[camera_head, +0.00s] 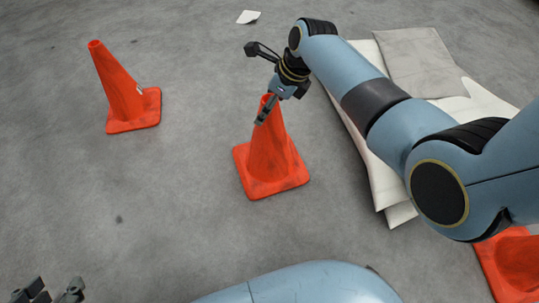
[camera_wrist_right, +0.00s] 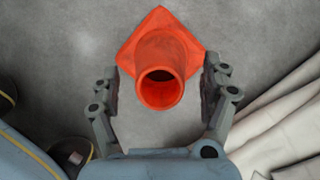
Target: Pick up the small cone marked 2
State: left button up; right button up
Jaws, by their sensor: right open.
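An orange cone (camera_head: 272,160) stands upright on the floor in the middle of the head view. My right gripper (camera_head: 263,109) is at its top, reaching down from the right arm. In the right wrist view the cone (camera_wrist_right: 160,60) is seen from above with its round open top between the two spread fingers of my right gripper (camera_wrist_right: 160,85). A gap shows on both sides. A second orange cone (camera_head: 121,90) with a small white mark stands at the left. No number is readable on either. My left gripper (camera_head: 52,291) is at the bottom left, its fingers apart and empty.
Part of another orange cone (camera_head: 518,262) shows at the bottom right. Pale sheets (camera_head: 415,62) lie on the floor behind and beneath my right arm. A white scrap (camera_head: 248,17) lies at the back. The grey floor between the left and middle cones is clear.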

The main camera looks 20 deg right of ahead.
grip_shut()
dwell(0.5)
jog(key=shift+r, duration=0.2)
